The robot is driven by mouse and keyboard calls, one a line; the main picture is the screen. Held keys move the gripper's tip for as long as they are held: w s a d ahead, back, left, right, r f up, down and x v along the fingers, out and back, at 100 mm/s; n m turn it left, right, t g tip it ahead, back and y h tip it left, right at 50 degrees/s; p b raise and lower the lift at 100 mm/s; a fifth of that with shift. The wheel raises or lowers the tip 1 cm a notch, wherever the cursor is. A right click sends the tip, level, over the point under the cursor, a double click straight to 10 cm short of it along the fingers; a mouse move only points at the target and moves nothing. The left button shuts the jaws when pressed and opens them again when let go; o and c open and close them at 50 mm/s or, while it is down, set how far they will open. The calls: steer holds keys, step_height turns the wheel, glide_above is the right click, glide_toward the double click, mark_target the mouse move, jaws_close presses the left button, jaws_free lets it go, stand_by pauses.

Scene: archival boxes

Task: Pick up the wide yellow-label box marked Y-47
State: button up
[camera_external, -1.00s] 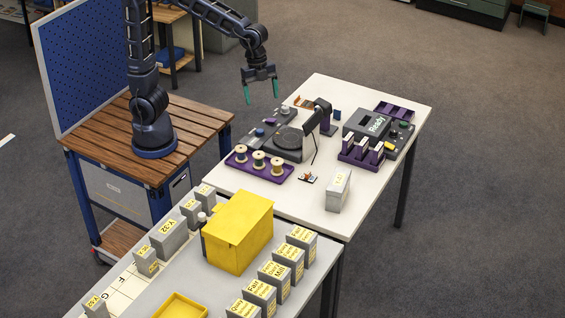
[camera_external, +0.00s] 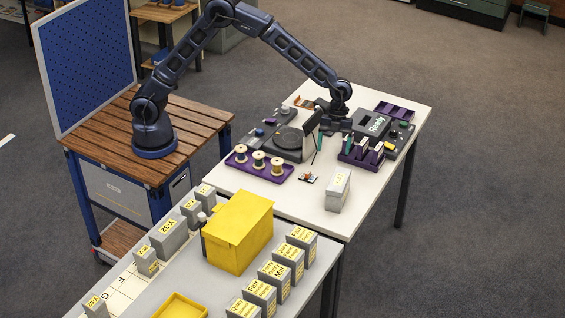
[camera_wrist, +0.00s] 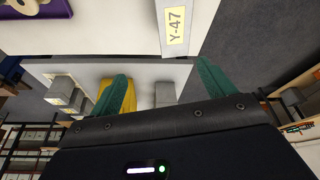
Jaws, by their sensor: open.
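The grey box marked Y-47 (camera_external: 337,192) stands upright on the right part of the white table, near its front edge. In the wrist view its yellow label (camera_wrist: 174,27) shows at the top, beyond the fingertips. My gripper (camera_external: 333,143) is above the white table, behind the box and apart from it. Its two green fingers (camera_wrist: 162,70) are spread wide with nothing between them.
A purple tray with spools (camera_external: 270,174) and a dark device (camera_external: 290,143) stand left of my gripper. A purple rack (camera_external: 360,157) and the "Ready" machine (camera_external: 385,130) stand right. A yellow box (camera_external: 238,235) and several labelled grey boxes stand on the front table.

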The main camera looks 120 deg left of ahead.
steer(key=m, duration=0.1)
glide_toward(340, 177)
steer(key=shift+d+f+h, duration=0.3)
steer(key=shift+d+f, duration=0.15)
steer(key=shift+f, duration=0.2)
steer(key=shift+w+a+f, duration=0.1)
steer(key=shift+w+f, duration=0.1)
steer(key=shift+f, duration=0.3)
steer(key=x, duration=1)
steer(key=shift+s+f, duration=0.1)
steer(key=shift+f, duration=0.15)
steer(key=shift+f, duration=0.25)
steer(key=c, duration=1.4)
